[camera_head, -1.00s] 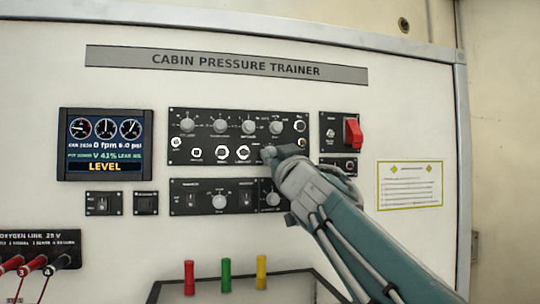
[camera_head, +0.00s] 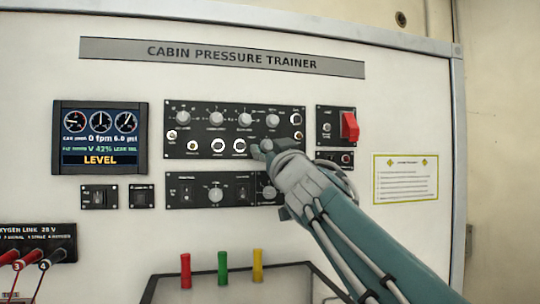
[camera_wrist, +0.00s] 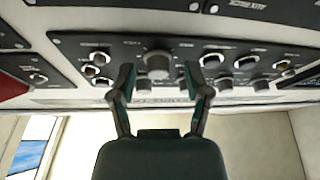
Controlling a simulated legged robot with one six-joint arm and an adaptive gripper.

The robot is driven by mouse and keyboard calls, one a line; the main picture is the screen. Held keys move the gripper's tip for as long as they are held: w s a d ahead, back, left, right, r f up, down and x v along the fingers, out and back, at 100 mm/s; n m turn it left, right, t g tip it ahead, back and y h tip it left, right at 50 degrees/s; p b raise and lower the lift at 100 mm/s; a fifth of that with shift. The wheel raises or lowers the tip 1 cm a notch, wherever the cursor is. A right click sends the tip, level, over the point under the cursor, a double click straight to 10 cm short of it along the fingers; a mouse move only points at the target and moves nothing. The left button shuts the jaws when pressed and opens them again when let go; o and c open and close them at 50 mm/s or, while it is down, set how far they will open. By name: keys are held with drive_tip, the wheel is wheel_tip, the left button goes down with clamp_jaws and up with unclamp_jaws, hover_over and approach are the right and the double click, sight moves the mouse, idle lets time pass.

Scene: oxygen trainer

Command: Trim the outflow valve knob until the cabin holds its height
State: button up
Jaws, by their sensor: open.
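My gripper (camera_head: 262,150) is at the lower right of the upper control panel (camera_head: 178,143) in the head view. In the wrist view my gripper (camera_wrist: 159,75) is open, with one finger on each side of a large dark round knob (camera_wrist: 157,62). I cannot tell whether the fingers touch it. Its label is not legible, so I cannot confirm it is the outflow valve knob; the gripper mostly hides it in the head view. The display (camera_head: 100,138) at left reads 0 fpm, about 6.0 psi, V 42% and LEVEL in yellow.
Several other knobs sit close by on the upper panel. A lower panel (camera_head: 175,203) is just beneath, partly covered by my arm. A red switch guard (camera_head: 349,127) is to the right. A tray (camera_head: 300,271) and coloured red, green and yellow cylinders are below.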

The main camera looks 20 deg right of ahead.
drive_tip(key=v, duration=1.2)
drive_tip(key=shift+w+a+f, duration=0.1)
